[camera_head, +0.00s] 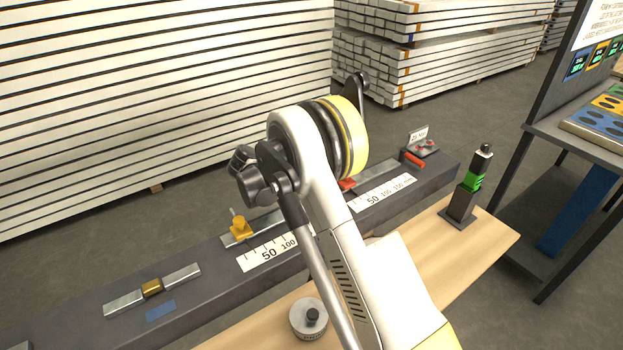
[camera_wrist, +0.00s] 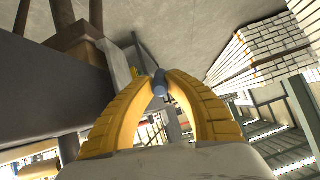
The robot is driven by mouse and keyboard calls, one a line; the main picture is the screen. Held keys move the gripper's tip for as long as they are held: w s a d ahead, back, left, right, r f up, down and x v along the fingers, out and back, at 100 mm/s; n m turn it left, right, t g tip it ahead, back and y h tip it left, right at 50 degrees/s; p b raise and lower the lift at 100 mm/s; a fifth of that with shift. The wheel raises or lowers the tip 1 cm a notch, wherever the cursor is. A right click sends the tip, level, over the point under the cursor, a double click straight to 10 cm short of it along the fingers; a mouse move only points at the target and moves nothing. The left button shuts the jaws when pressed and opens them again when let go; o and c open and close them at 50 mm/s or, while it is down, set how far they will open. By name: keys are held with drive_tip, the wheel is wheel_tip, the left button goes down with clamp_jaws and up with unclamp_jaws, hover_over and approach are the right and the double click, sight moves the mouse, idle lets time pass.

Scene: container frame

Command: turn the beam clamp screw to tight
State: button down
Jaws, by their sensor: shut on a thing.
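In the wrist view, the two yellow ribbed fingers of my gripper (camera_wrist: 160,92) close in on a small blue-grey rod end (camera_wrist: 160,77). It appears to be the beam clamp screw, with a thin bar beside it, but the fingers cover part of it. I cannot tell from the picture how tight it is. A yellow clamp-like block (camera_head: 240,229) with a grey pin on top sits on a metal strip on the dark beam (camera_head: 215,292), left of my arm.
A brass slider (camera_head: 152,288), a round grey knob (camera_head: 310,318) and a dark post with a green band (camera_head: 471,184) stand around the beam and wooden bench (camera_head: 468,250). Stacked timber (camera_head: 160,90) stands behind. In the wrist view, a dark surface (camera_wrist: 50,110) runs close along the left.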

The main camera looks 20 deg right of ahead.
drive_tip(key=shift+a+f, duration=0.15)
drive_tip(key=c, duration=1.3)
unclamp_jaws()
drive_tip(key=shift+c, duration=0.2)
drive_tip(key=v, duration=1.2)
drive_tip(key=shift+s, duration=0.1)
